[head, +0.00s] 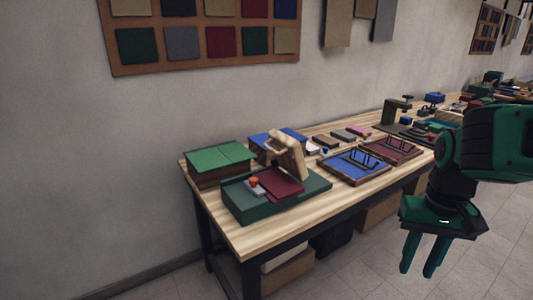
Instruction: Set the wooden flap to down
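The wooden flap (291,154) is a pale wooden panel with a bar-like handle on its left side. It stands raised, leaning slightly, at the back of a green box (252,209) on the near end of the workbench. A dark red panel (281,183) lies on the box top in front of the flap. My gripper (420,270) is at the right, well away from the flap and in front of the bench. Its two green fingers point down with a gap between them, and they hold nothing.
An orange-topped knob (253,181) sits on the box beside the red panel. A green-covered block (220,163) is to the left. Blue (354,167) and red (391,150) trays are to the right. Floor is clear in front of the bench (250,240).

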